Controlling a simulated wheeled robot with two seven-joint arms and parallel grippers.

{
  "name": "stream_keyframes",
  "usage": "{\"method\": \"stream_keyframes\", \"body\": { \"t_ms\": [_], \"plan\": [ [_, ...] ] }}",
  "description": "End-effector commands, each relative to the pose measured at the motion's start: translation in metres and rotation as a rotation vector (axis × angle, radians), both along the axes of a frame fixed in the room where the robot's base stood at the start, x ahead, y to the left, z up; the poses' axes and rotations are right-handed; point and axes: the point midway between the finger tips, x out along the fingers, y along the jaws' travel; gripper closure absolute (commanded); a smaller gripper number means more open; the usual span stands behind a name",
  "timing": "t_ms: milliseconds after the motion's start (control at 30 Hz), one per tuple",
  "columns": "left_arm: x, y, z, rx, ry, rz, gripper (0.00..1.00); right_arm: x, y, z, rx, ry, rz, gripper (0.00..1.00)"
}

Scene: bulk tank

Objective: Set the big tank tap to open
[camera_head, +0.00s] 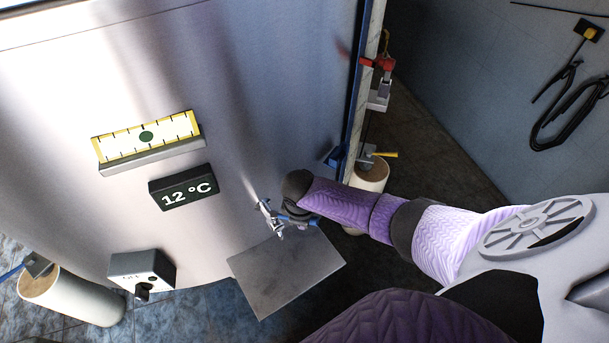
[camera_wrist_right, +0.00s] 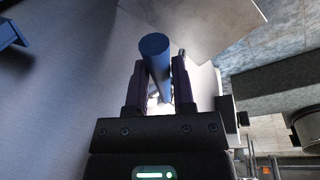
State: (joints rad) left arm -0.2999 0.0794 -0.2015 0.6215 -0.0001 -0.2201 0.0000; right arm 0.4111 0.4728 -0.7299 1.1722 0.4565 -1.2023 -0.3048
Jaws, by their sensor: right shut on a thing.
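The big tank (camera_head: 250,110) is a pale metal wall filling the left and middle of the head view. Its metal tap (camera_head: 265,208) sticks out low on the tank, above a grey plate. My right gripper (camera_head: 290,216) is at the tap. In the right wrist view, my right gripper (camera_wrist_right: 157,85) has its fingers on both sides of the blue tap handle (camera_wrist_right: 155,55), shut on it. In the head view the gripper and wrist hide much of the handle. My left gripper is in neither view.
Below the tap is a square grey plate (camera_head: 288,275). A black "12 °C" display (camera_head: 183,187), a yellow-edged gauge (camera_head: 147,137) and a grey switch box (camera_head: 142,270) are on the tank. A red-handled fitting (camera_head: 379,63) is behind the tank's right edge.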

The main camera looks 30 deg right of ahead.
Motion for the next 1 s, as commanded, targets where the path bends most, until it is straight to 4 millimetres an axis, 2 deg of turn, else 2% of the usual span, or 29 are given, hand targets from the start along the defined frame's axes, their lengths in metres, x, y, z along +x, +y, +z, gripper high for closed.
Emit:
{"method": "stream_keyframes", "body": {
  "t_ms": [100,400,967,1000],
  "plan": [
    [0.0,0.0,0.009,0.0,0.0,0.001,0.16,-0.003,0.005,0.003,0.002,0.0,-0.066,1.0],
    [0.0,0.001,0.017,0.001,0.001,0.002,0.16,-0.007,0.011,0.001,0.001,-0.002,-0.173,1.0],
    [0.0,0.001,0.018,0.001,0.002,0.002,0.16,-0.007,0.012,0.0,0.002,-0.002,-0.196,1.0],
    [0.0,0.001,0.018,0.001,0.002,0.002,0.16,-0.007,0.012,0.0,0.002,-0.002,-0.196,0.63]
  ]
}}
